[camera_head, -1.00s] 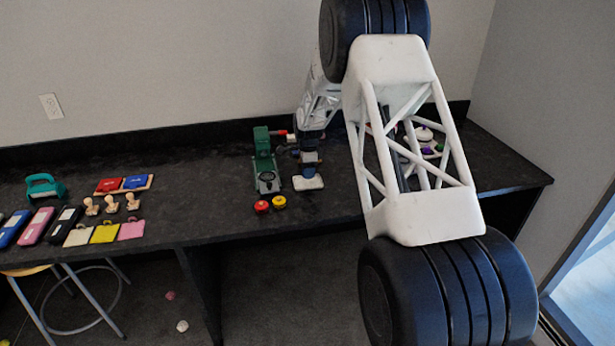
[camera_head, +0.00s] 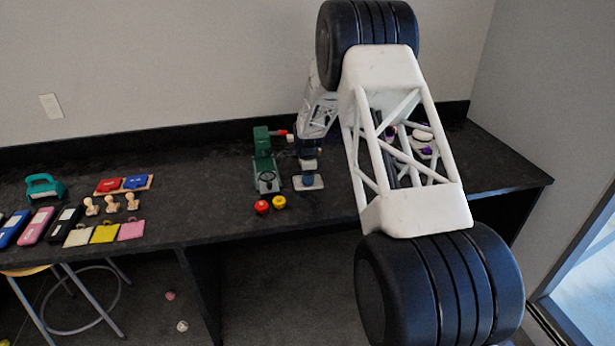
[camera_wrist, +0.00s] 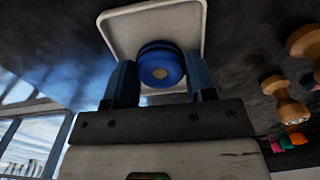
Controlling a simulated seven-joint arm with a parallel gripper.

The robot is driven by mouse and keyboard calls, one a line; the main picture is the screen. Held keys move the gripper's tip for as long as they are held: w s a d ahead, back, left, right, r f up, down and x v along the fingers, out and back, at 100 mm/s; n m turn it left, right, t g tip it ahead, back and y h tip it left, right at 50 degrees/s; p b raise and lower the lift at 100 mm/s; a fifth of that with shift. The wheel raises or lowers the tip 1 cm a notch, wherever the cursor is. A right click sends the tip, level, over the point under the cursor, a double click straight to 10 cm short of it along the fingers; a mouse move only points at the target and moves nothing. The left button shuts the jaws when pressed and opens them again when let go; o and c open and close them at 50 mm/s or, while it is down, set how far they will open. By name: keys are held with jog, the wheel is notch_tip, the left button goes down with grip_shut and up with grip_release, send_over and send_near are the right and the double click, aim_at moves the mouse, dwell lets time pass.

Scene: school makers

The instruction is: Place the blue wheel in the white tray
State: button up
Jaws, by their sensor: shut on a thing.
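The blue wheel (camera_wrist: 160,64) sits between the two fingers of my gripper (camera_wrist: 161,60) in the wrist view, and the gripper is shut on it. The white tray (camera_wrist: 120,35) lies directly behind the wheel in that view. In the head view my gripper (camera_head: 308,164) is over the white tray (camera_head: 308,184), close above it. The wheel is hard to make out there, being small and largely covered by the gripper. I cannot tell whether the wheel touches the tray.
A green device (camera_head: 264,165) stands just left of the tray. A red knob (camera_head: 262,207) and a yellow knob (camera_head: 279,202) are in front of it. Wooden stamps (camera_head: 112,204) and colored pads (camera_head: 105,233) lie farther left. The black tabletop (camera_head: 200,200) between is clear.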

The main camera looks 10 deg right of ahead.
jog(key=o, duration=0.9)
jog(key=shift+r, duration=0.1)
notch_tip(320, 180, up, 12)
dwell(0.3)
dwell(0.5)
